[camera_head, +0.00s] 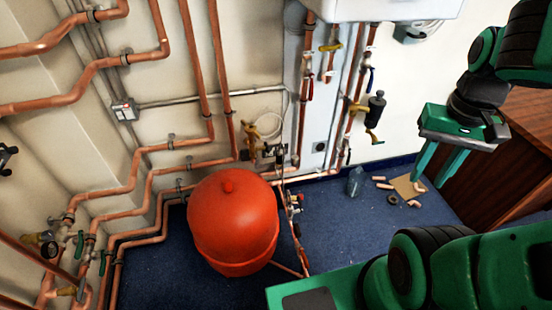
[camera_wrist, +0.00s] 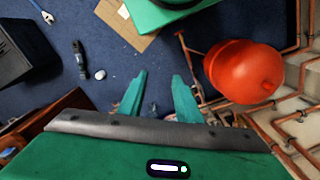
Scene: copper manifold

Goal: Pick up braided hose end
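I cannot make out the braided hose end for certain. A thin line with small valves (camera_head: 296,215) runs down beside the red expansion vessel (camera_head: 232,222) in the head view, and the hose may be part of it. The vessel also shows at right in the wrist view (camera_wrist: 244,72). My gripper (camera_head: 428,182) is at the upper right of the head view, well to the right of the vessel, with its two green fingers pointing down. In the wrist view the fingers (camera_wrist: 160,76) stand apart with only blue floor between them. My gripper is open and empty.
Copper pipes (camera_head: 150,190) with valves line the wall. A brown wooden cabinet (camera_head: 500,160) stands close to my gripper at right. The floor between vessel and cardboard is mostly clear.

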